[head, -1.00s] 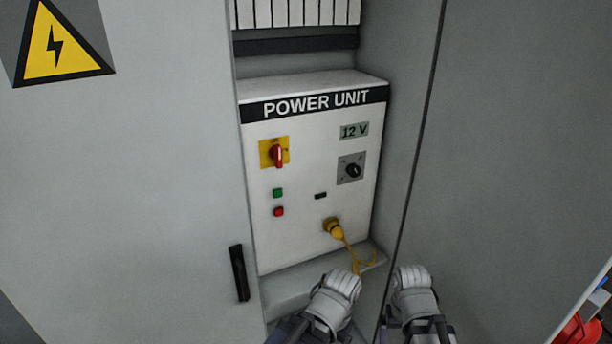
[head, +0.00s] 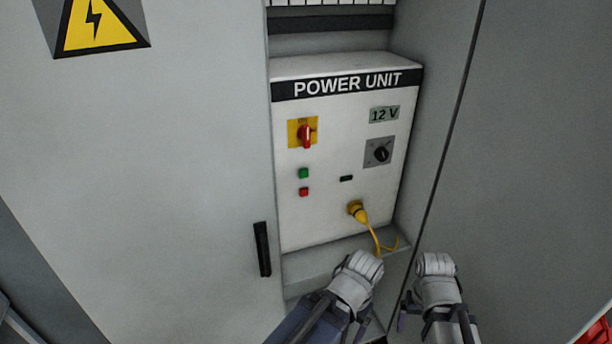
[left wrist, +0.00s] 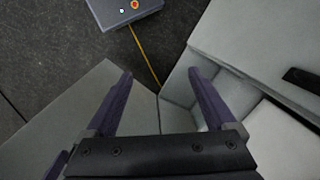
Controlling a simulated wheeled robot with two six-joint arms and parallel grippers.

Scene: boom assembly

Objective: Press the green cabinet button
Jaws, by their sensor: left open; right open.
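The panel carries a red rotary switch (head: 306,135), a black knob (head: 381,153) and a yellow plug (head: 358,212) with a cable. A cabinet door (head: 160,170) with a black handle (head: 262,249) is at left. A grey-blue box (left wrist: 115,12) stands on the floor.

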